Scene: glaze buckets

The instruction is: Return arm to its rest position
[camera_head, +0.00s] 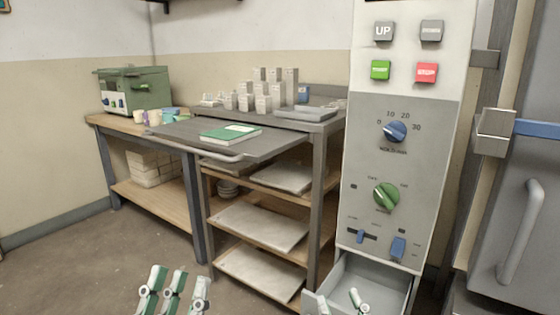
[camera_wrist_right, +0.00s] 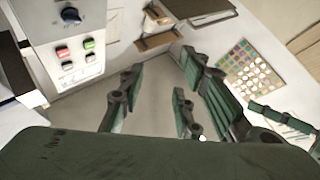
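My left gripper (camera_head: 176,290) is at the bottom of the head view, above the floor. Its green and white fingers stand apart with nothing between them. My right gripper shows in the right wrist view (camera_wrist_right: 158,95) with its dark green fingers spread and nothing between them. In the head view only small parts of my right gripper (camera_head: 340,304) show at the bottom edge, in front of the open drawer (camera_head: 383,284). Most of both arms is out of view.
A control panel (camera_head: 365,150) with buttons and knobs stands close at right, above the drawer. Beside it is a grey door (camera_head: 520,200). A shelf rack with a grey top (camera_head: 200,132) holds a green book (camera_head: 230,133). Open floor (camera_head: 70,270) lies left.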

